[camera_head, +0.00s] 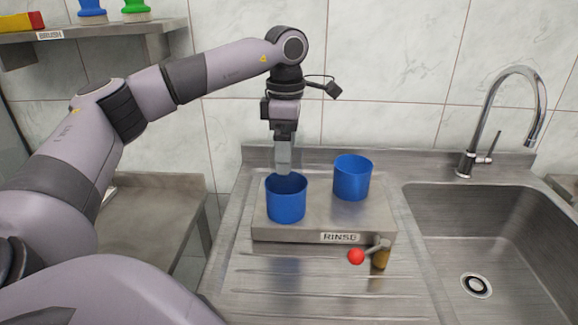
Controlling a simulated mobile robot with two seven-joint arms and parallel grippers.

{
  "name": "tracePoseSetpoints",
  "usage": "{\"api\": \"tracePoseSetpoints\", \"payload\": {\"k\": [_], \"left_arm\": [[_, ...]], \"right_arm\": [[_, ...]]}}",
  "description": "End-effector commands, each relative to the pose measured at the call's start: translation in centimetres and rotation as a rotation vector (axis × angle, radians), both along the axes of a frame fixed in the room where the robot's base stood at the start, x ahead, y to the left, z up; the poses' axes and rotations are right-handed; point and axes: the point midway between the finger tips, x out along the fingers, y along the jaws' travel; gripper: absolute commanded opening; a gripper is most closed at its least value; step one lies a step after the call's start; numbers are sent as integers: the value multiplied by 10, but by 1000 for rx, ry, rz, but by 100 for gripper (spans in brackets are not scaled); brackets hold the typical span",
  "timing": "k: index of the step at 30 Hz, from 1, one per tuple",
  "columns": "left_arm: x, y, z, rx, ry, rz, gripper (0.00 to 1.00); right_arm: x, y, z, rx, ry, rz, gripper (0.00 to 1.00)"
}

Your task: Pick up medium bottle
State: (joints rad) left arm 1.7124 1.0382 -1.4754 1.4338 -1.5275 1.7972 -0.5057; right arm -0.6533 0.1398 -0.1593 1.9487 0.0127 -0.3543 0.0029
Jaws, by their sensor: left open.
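Nothing in view is plainly a bottle, and I cannot tell which thing the medium bottle is. Two open-topped blue cylinders stand upright on a raised metal block (275,233) labelled RINSE: a left one (286,202) and a right one (352,180). My left gripper (283,170) points straight down over the back rim of the left blue cylinder. It is open, seen edge-on, and its tips overlap the cylinder's mouth; I cannot tell whether they touch. My right gripper is not in view.
A lever with a red knob (356,256) and a small brown piece (380,259) sit at the block's front right. A sink (480,240) with a tall faucet (508,95) is at right. A shelf (95,35) labelled BRUSH holds brushes at upper left. The ribbed drainboard's front is clear.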

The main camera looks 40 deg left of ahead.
Motion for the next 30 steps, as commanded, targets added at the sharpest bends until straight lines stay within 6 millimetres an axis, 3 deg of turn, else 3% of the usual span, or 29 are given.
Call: {"api": "tracePoseSetpoints", "payload": {"k": [3,10,11,15,18,30], "left_arm": [[0,0,-10,0,0,1,100],[0,0,-11,0,-1,1,100],[0,0,-11,0,-1,1,94],[0,0,-11,0,-1,0,48],[0,0,-11,0,-1,0,38],[1,0,-1,-1,-4,0,38]], "right_arm": [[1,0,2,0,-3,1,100],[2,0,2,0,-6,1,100],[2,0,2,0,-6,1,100],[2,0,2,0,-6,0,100],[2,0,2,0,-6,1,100],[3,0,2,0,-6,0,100]]}}
